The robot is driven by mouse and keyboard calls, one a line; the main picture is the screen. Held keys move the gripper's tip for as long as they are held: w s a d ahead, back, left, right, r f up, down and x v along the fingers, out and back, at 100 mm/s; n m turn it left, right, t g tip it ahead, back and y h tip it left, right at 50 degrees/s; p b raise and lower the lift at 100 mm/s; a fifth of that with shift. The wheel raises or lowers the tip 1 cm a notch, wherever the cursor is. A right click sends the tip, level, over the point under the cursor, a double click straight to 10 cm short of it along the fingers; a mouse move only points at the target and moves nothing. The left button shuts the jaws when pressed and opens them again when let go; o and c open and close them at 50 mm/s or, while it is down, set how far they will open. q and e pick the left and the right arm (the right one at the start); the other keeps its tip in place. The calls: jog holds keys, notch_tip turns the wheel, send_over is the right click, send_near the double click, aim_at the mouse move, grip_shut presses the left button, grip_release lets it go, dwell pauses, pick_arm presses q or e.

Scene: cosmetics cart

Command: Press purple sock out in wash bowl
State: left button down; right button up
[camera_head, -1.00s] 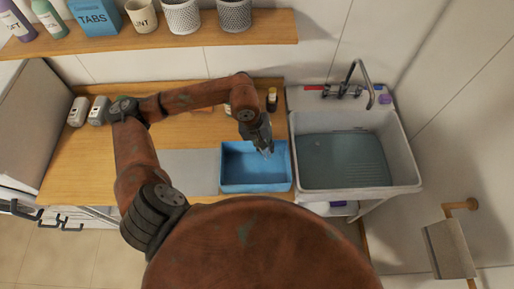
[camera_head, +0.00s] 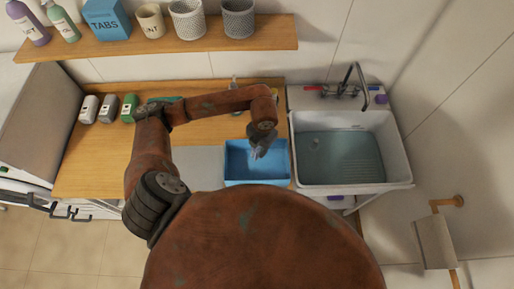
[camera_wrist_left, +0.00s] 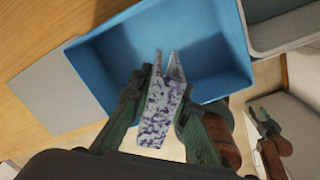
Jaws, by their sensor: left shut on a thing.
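My left gripper (camera_head: 260,146) is over the blue wash bowl (camera_head: 232,176), near its middle. In the left wrist view the left gripper (camera_wrist_left: 162,98) is shut on the purple sock (camera_wrist_left: 157,115), a white cloth speckled with purple. The sock hangs between the fingers with two pointed ends towards the blue bowl (camera_wrist_left: 110,45); contact with the bowl floor cannot be told. In the head view the sock is small and mostly hidden. My right gripper (camera_wrist_left: 270,130) shows at the right of the left wrist view, away from the bowl; its opening is unclear.
The sink (camera_head: 400,165) with water stands right of the bowl, its faucet (camera_head: 352,85) behind. A grey mat (camera_head: 195,165) lies left of the bowl. Several small bottles (camera_head: 108,108) stand at the counter's left. A shelf (camera_head: 180,42) with containers runs above.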

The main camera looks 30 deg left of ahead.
aim_at(257, 168)
pick_arm(q)
jog(key=shift+s+a+f+n+h+b, duration=0.15)
jog(key=shift+f+n+b, duration=1.1)
jog(key=shift+f, duration=0.9)
jog(key=shift+s+f+n+h+b, duration=0.1)
jog(key=shift+f+n+b, duration=0.8)
jog(key=shift+f+n, duration=0.9)
jog(key=shift+s+a+f+n+h+b, duration=0.15)
jog(key=shift+f+n+b, duration=0.95)
jog(key=shift+f, duration=1.35)
pick_arm(e)
jog(key=shift+w+d+f, duration=0.1)
jog(key=shift+f, duration=1.4)
jog(key=shift+w+f, duration=0.1)
jog(key=shift+f, duration=1.35)
pick_arm(q)
jog(key=shift+d, duration=0.1)
jog(key=shift+f+b, duration=0.45)
jog(key=shift+f, duration=0.15)
pick_arm(e)
jog(key=shift+f, duration=0.5)
pick_arm(q)
jog(key=shift+s+f, duration=0.1)
jog(key=shift+f, duration=0.05)
pick_arm(e)
jog(key=shift+f, duration=0.15)
pick_arm(q)
jog(key=shift+b, duration=0.6)
pick_arm(e)
jog(key=shift+f, duration=0.4)
